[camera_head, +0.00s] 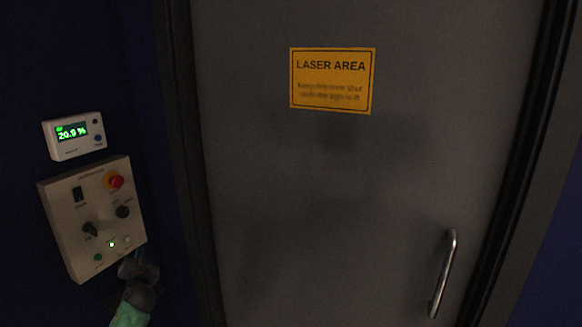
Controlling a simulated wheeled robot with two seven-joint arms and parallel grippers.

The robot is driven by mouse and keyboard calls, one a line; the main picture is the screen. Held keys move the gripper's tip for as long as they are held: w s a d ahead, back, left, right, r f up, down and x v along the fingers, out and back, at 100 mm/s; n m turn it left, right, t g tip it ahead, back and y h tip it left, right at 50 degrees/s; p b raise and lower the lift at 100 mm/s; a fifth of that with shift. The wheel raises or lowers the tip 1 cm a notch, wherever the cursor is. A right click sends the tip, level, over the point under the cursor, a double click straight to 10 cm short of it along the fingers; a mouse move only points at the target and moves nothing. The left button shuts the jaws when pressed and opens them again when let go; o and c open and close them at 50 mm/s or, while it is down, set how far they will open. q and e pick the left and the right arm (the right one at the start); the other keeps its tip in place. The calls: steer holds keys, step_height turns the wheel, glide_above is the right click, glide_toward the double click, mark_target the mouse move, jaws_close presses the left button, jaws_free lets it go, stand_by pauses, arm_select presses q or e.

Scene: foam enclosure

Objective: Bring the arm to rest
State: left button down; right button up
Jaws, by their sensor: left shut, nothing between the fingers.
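My left gripper (139,262) shows at the lower left, dark, at the end of a green arm part that comes up from the bottom edge. It is just below the lower right corner of a beige control panel (72,225). Its fingers are small and dark here, shut with nothing visible between them. I cannot tell whether the fingertips touch the panel. My right gripper is not in view.
A grey door (330,200) with a yellow "LASER AREA" sign (332,81) and metal handle (443,273) fills the middle and right.

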arm_select(q)
steer(key=s+d+f+g+h, duration=0.25)
steer(key=s+d+f, duration=0.4)
steer(key=f, duration=0.35)
steer(key=s+d+f+g+h, duration=0.2)
steer(key=s+d+f+g, duration=0.4)
steer(key=f, duration=0.5)
steer(key=s+d+f+g+h, duration=0.2)
steer(key=s+d+f, duration=0.3)
steer(key=d+f, duration=0.4)
steer(key=s+d+f+g+h, duration=0.1)
steer(key=s+d+f, duration=0.4)
steer(key=s, duration=0.6)
steer(key=s+d+f+g+h, duration=0.1)
steer(key=s+d+f, duration=0.3)
steer(key=s+f, duration=0.4)
steer(key=s+d+f+g+h, duration=0.1)
steer(key=s+d+f+g, duration=0.2)
steer(key=s, duration=1.3)
step_height(320, 180, down, 4)
steer(key=d, duration=0.2)
steer(key=shift+d+r+n, duration=0.25)
steer(key=shift+d+n, duration=0.05)
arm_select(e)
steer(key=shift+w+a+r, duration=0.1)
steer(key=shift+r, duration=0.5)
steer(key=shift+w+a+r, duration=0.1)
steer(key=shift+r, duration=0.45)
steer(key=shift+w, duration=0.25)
